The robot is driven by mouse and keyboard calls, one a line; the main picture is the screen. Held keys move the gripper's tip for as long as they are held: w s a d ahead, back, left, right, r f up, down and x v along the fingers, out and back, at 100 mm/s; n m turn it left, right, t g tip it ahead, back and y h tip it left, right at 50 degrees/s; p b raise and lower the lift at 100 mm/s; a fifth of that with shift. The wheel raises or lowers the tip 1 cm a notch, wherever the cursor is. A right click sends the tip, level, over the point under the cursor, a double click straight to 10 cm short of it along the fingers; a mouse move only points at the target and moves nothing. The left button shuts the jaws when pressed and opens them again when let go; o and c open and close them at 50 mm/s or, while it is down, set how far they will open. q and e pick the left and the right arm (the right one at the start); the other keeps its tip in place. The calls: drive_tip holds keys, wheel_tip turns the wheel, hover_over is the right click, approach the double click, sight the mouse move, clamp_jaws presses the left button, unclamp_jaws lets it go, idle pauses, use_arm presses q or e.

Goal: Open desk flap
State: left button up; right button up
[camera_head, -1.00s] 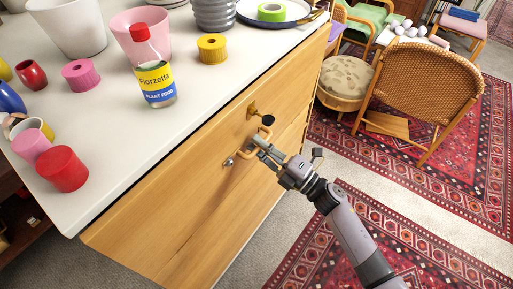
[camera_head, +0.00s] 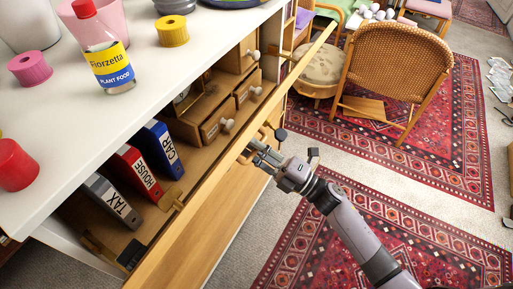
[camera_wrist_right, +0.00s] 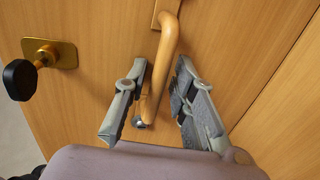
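The wooden desk flap (camera_head: 205,189) is tilted outward from its top, partly open, with a gap between its top edge and the desk (camera_head: 140,128). Its outer face also fills much of the right wrist view (camera_wrist_right: 95,20). The curved wooden handle (camera_wrist_right: 165,60) is on that face. My right gripper (camera_head: 260,153) is at the handle. In the right wrist view its two fingers (camera_wrist_right: 158,98) stand apart on either side of the handle, open around it. A brass lock with a dark key (camera_wrist_right: 22,78) is beside the handle. My left gripper is out of view.
Inside the desk are binders (camera_head: 136,173) and small drawers with white knobs (camera_head: 215,127). A plant food bottle (camera_head: 108,62), a red pot (camera_head: 14,166) and other pots stand on top. A wicker chair (camera_head: 395,65) and a stool (camera_head: 322,62) are beyond. Patterned rugs cover the floor at right.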

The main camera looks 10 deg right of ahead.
drive_tip(key=shift+o, duration=0.3)
drive_tip(key=shift+s+d, duration=0.1)
drive_tip(key=shift+d, duration=0.1)
drive_tip(key=v, duration=1.1)
drive_tip(key=shift+s+d+f, duration=0.2)
drive_tip(key=shift+f, duration=0.05)
drive_tip(key=shift+c, duration=0.5)
